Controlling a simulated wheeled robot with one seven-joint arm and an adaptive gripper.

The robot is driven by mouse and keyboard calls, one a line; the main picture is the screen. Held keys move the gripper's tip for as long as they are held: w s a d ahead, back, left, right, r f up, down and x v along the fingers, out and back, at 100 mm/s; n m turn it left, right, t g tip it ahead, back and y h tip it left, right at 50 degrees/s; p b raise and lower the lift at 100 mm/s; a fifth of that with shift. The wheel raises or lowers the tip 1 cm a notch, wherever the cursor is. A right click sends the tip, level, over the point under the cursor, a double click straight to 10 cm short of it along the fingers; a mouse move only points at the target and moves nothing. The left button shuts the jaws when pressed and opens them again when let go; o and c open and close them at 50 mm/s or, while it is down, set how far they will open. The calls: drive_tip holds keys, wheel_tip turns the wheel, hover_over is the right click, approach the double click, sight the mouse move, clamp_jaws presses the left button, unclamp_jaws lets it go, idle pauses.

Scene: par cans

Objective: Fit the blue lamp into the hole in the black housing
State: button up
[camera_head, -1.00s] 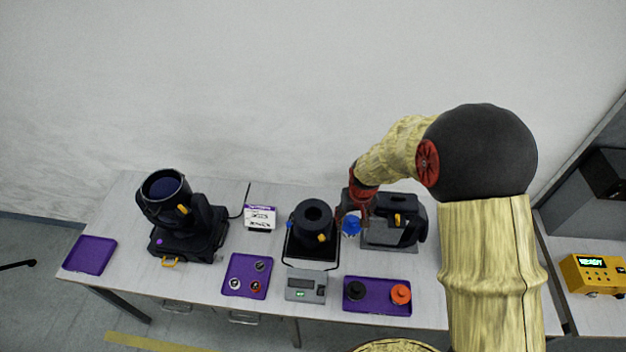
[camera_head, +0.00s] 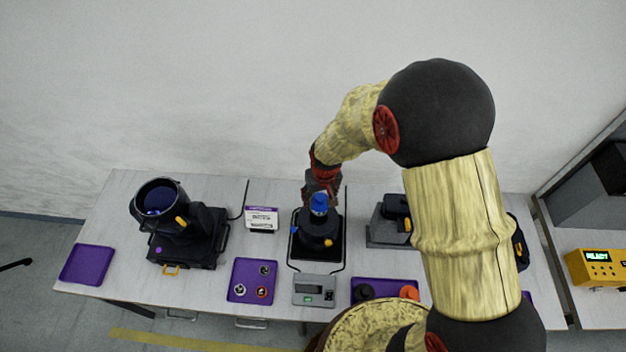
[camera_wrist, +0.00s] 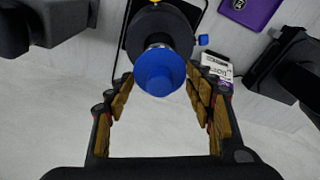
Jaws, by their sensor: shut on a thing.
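The blue lamp (camera_head: 319,204) is held by my gripper (camera_head: 320,196) above the black housing (camera_head: 322,241), near the middle of the table. In the wrist view the blue lamp (camera_wrist: 160,71) sits between the two fingers of my gripper (camera_wrist: 165,84), its round blue end facing the camera. A silvery part of the lamp shows between the blue end and the black housing (camera_wrist: 158,24). The lamp lines up roughly with the housing's top and covers the hole. I cannot tell whether its tip is inside the hole or just above it.
A grey box with a green display (camera_head: 314,291) stands in front of the housing. A purple tray (camera_head: 240,282) with small round parts lies to the left. Another purple tray (camera_head: 383,285) is partly hidden by my arm. A large black moving-head light (camera_head: 190,240) stands further left.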

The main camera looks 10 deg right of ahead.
drive_tip(key=shift+w+a+f, duration=0.1)
drive_tip(key=shift+w, duration=0.5)
drive_tip(key=shift+s+f, duration=0.25)
drive_tip(key=shift+s, duration=0.05)
drive_tip(key=shift+w+f+b, duration=0.2)
drive_tip(key=shift+f+b, duration=0.45)
drive_tip(key=shift+f, duration=0.05)
drive_tip(key=shift+s+f+b, duration=0.1)
drive_tip(key=shift+f+b, duration=1.2)
drive_tip(key=shift+f, duration=0.9)
drive_tip(key=shift+f+b, duration=1.95)
drive_tip(key=shift+f, duration=0.55)
drive_tip(key=o, duration=1.4)
drive_tip(key=r, duration=0.4)
drive_tip(key=s+r, duration=0.1)
drive_tip(key=r, duration=0.7)
drive_tip(key=shift+s+d, duration=0.2)
drive_tip(key=shift+s, duration=0.2)
